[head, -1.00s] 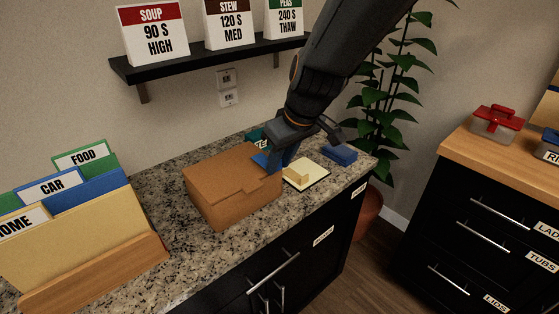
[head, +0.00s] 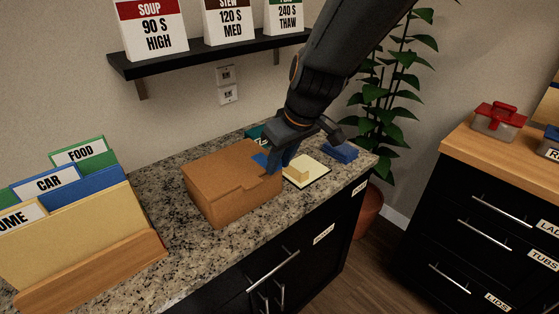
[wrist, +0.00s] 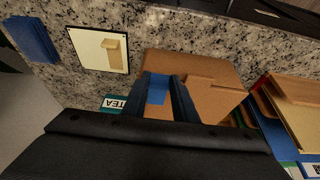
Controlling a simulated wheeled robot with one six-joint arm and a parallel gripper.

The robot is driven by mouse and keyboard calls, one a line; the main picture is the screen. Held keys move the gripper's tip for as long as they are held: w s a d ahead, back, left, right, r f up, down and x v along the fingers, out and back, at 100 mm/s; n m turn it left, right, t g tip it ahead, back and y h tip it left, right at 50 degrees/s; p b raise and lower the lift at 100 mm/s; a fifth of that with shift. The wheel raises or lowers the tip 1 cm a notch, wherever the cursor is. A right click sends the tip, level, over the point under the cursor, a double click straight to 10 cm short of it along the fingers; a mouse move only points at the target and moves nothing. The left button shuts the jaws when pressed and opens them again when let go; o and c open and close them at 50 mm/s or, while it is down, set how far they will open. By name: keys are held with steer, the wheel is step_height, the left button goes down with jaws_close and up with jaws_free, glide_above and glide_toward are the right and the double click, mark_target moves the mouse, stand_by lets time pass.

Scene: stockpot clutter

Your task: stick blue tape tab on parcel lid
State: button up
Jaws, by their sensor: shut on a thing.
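The parcel (head: 225,190) is a brown box with a closed lid and a stepped flap edge, standing on the granite counter. It also shows in the wrist view (wrist: 205,68). My gripper (head: 276,162) is at the parcel's right end, pointing down. It is shut on the blue tape tab (head: 260,159). In the wrist view the tab (wrist: 158,91) shows as a small blue patch between the two fingers, over the brown parcel. I cannot tell whether the tab touches the lid.
A teal TEA box (wrist: 113,104) stands behind the gripper. A file holder (head: 95,270) stands at left, with bare counter between it and the parcel.

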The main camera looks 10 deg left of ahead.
steer(key=o, duration=1.1)
steer(key=shift+r, duration=0.1)
steer(key=shift+r+p, duration=2.2)
steer(key=shift+r, duration=0.75)
